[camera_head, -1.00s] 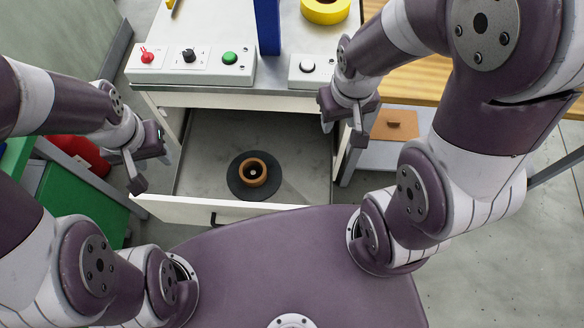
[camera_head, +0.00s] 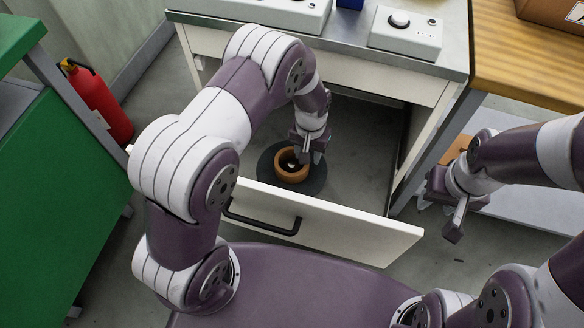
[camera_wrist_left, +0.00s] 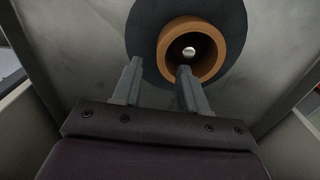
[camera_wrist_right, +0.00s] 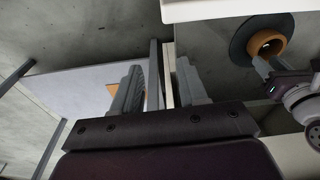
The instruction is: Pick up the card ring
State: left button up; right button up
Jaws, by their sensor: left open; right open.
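The card ring (camera_head: 291,167), an orange-brown band, stands on a dark round disc (camera_head: 263,171) inside the open drawer. A small pale spot shows inside its hole. My left gripper (camera_head: 308,158) is over the ring, open and empty. In the left wrist view, my left gripper (camera_wrist_left: 158,80) has one finger left of the ring (camera_wrist_left: 166,48) and the other overlapping its near wall and hole; I cannot tell if they touch. The right wrist view also shows the ring (camera_wrist_right: 281,46). My right gripper (camera_head: 447,212) is open and empty, right of the drawer.
The drawer front (camera_head: 360,229) with its black handle (camera_head: 262,224) stands between my body and the ring. A control box (camera_head: 405,38) sits on the bench above. A green cabinet (camera_head: 50,200) and red extinguisher (camera_head: 98,105) are at left.

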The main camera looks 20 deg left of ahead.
aim_at(307, 166)
pick_arm(q)
notch_tip(307, 166, down, 5)
jog(key=shift+s+f+b, duration=0.15)
jog(key=shift+b, duration=1.1)
grip_shut()
